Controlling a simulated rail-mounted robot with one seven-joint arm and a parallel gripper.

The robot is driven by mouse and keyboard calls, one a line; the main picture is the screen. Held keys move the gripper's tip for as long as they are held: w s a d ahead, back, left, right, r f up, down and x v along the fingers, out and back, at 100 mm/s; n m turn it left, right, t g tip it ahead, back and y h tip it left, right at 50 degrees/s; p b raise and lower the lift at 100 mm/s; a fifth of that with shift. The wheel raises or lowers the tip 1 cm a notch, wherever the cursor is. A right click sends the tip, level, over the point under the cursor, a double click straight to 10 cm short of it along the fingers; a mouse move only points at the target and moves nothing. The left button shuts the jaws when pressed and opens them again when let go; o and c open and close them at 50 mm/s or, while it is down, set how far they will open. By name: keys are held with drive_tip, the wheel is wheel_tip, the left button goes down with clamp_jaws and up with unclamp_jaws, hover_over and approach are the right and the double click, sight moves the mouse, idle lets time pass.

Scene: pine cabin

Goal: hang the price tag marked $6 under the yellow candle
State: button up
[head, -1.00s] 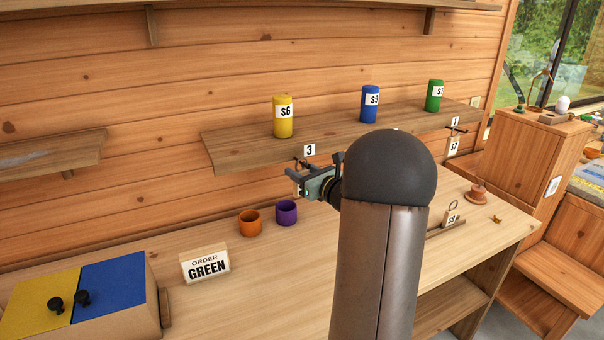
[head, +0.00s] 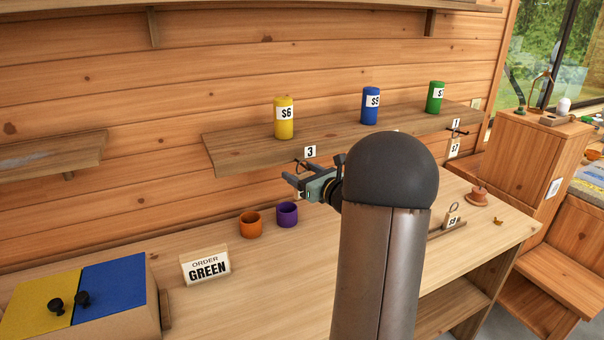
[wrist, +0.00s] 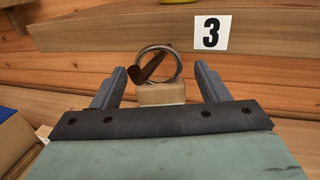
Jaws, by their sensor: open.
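The yellow candle (head: 284,122), with a $6 label, stands on the shelf above the sign 3 (head: 310,152). The sign also shows in the wrist view (wrist: 211,33). Beside it, a dark hook (wrist: 150,68) passes through a metal ring (wrist: 146,50) on top of a wooden tag (wrist: 162,95). The tag appears to hang from the hook. Its printed face is hidden, so its price cannot be read. My gripper (head: 293,180) is open below the shelf, with one finger on each side of the tag and apart from it in the wrist view.
The blue candle (head: 370,107) and green candle (head: 435,98) share the shelf (head: 235,153). A $7 tag (head: 454,148) hangs under sign 1. A $9 tag (head: 452,219) stands on the counter rack. Orange (head: 250,226) and purple (head: 287,216) cups stand below my gripper.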

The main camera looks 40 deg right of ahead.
drive_tip(key=s+b, duration=0.3)
drive_tip(key=s, duration=1.4)
drive_tip(key=w+a+f+n+g+y, duration=0.1)
drive_tip(key=a+f+n+g+y, duration=0.2)
drive_tip(key=a, duration=0.4)
drive_tip(key=a+f+n+g+y, duration=0.1)
drive_tip(key=a+n+g+y, duration=0.15)
drive_tip(key=a+n, duration=0.4)
drive_tip(key=w+a+f+n+g+y, duration=0.1)
drive_tip(key=a+f+n+g+y, duration=0.15)
drive_tip(key=a, duration=0.65)
drive_tip(key=s+a+f+n+g+h, duration=0.4)
drive_tip(key=s+a+n, duration=0.2)
drive_tip(key=n, duration=0.6)
drive_tip(key=s+a+f+n+g+h, duration=0.4)
drive_tip(key=s+n, duration=0.4)
drive_tip(key=n, duration=0.4)
drive_tip(key=shift+s+a+f+g+h, duration=0.25)
drive_tip(key=shift+s+a+g+h, duration=0.1)
drive_tip(key=shift+a+g, duration=0.5)
